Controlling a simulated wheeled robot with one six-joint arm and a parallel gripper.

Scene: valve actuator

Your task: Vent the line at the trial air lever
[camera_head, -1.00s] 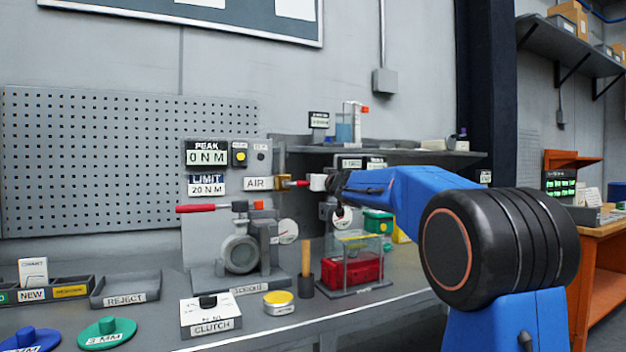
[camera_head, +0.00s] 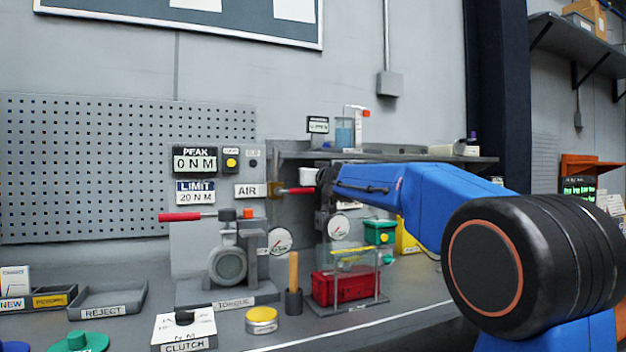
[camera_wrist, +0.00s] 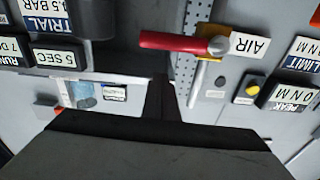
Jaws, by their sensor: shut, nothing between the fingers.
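The air lever has a red handle (camera_head: 298,190) that lies level, pointing right from a brass-coloured valve (camera_head: 274,190) beside the AIR label (camera_head: 250,190). In the wrist view, which is upside down, the red handle (camera_wrist: 180,42) runs left from its round silver pivot (camera_wrist: 217,45). My gripper (camera_wrist: 160,90) is shut and empty in the wrist view, just below the handle in the picture, with a gap between them there. In the head view my dark wrist (camera_head: 327,188) is at the handle's right end; the fingertips cannot be made out.
A second red-handled lever (camera_head: 180,217) belongs to the torque rig (camera_head: 228,265) at left. A shelf (camera_head: 400,157) runs behind my arm. The clear box with a red block (camera_head: 345,285), a wooden-handled tool (camera_head: 294,270) and a yellow tin (camera_head: 262,320) stand on the bench below.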

